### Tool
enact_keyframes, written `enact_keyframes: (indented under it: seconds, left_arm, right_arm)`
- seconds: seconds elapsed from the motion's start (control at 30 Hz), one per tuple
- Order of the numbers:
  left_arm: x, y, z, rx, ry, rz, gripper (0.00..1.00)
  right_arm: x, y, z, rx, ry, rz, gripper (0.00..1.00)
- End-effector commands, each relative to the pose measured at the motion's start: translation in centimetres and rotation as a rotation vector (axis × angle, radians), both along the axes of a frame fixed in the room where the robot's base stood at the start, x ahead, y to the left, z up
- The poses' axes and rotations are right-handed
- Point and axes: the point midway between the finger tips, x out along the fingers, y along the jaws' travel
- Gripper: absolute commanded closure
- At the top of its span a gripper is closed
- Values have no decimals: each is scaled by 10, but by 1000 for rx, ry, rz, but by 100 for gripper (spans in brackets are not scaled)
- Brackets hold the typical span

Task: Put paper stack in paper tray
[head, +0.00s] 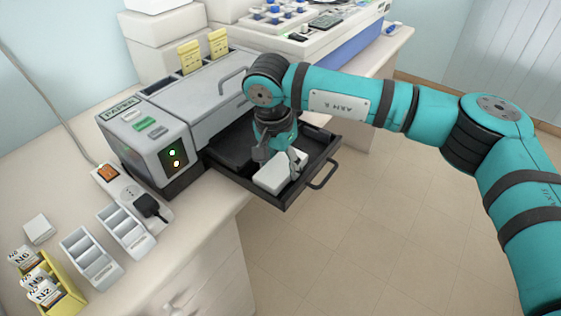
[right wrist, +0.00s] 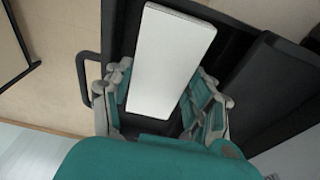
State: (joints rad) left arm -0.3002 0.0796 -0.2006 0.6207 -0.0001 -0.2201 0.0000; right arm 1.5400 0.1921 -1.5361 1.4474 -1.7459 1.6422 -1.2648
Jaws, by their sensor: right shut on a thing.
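The white paper stack (head: 272,177) is low in the open black paper tray (head: 325,150), which sticks out of the grey printer-like machine (head: 165,120). My right gripper (head: 278,163) reaches down from above and is shut on the stack. In the right wrist view the stack (right wrist: 168,60) lies between the two fingers (right wrist: 165,105), with the dark tray floor (right wrist: 228,50) around it. I cannot tell whether the stack touches the tray floor. My left gripper is not in view.
The tray's handle (head: 324,175) juts out over the floor past the counter edge. A power strip (head: 125,190) with a black plug, grey racks (head: 90,257) and a yellow card box (head: 62,285) stand at the left.

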Motion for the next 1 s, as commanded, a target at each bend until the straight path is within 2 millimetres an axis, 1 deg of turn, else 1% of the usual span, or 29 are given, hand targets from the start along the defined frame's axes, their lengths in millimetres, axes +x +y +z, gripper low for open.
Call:
enact_keyframes:
  seconds: [0.43, 0.47, 0.6, 0.63, 0.67, 1.0]
  left_arm:
    - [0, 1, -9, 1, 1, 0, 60]
    - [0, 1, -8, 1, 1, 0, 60]
    - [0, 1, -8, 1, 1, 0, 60]
    - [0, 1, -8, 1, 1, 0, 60]
    - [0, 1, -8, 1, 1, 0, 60]
    - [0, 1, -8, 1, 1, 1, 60]
  right_arm:
    - [0, 0, -10, 1, -1, 0, 86]
    - [0, 0, -9, 1, -1, 0, 41]
    - [0, 0, -8, 1, -1, 0, 22]
    - [0, 0, -8, 0, 0, 0, 18]
    - [0, 0, -8, 1, -1, 0, 17]
    - [0, 0, -8, 2, -1, 0, 17]
